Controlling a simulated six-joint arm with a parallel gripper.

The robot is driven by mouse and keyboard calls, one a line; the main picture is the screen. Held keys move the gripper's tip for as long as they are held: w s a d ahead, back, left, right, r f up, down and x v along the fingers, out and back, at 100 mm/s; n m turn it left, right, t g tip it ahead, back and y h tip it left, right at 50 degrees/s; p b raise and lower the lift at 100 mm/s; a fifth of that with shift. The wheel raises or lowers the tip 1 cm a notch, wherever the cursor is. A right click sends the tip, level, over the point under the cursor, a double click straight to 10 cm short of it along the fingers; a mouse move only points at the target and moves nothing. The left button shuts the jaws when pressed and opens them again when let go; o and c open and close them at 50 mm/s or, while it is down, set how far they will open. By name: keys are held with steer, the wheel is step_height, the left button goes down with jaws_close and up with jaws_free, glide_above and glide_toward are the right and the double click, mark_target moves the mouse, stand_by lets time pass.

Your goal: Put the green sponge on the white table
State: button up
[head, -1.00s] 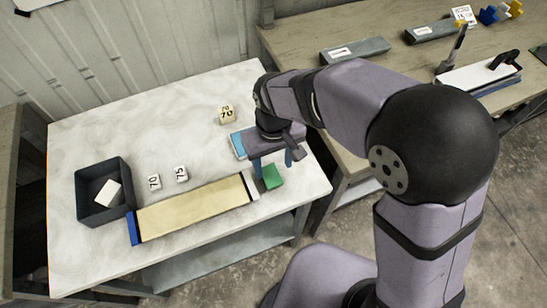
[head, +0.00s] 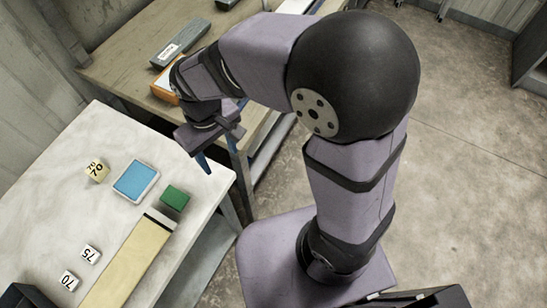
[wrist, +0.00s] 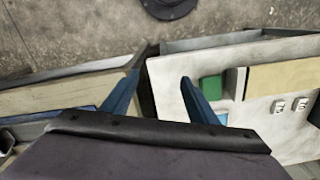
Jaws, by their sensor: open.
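The green sponge (head: 175,198) lies on the white table (head: 55,160) near its right edge, beside the end of a long tan core liner tray (head: 128,262). The sponge also shows in the wrist view (wrist: 211,88), just beyond one finger. My gripper (head: 205,165) is open and empty. It is above the right edge of the white table, up and to the right of the sponge and apart from it. In the wrist view my two blue fingers (wrist: 155,95) are spread wide with nothing between them.
A blue pad with a pale rim (head: 136,181) lies left of the sponge. Number blocks (head: 97,170) marked 70 and 75 stand on the white table. A wooden bench (head: 115,65) with a grey box (head: 180,42) and an orange item (head: 163,93) is behind.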

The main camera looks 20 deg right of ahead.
steer(key=s+d+f+m, duration=0.1)
steer(key=s+d+m, duration=0.1)
steer(key=d, duration=0.6)
steer(key=s+d+f+m, duration=0.1)
steer(key=s+d+m, duration=0.2)
steer(key=d, duration=0.5)
steer(key=shift+s+d, duration=0.15)
steer(key=shift+s, duration=0.2)
steer(key=shift+f, duration=0.15)
stand_by(0.3)
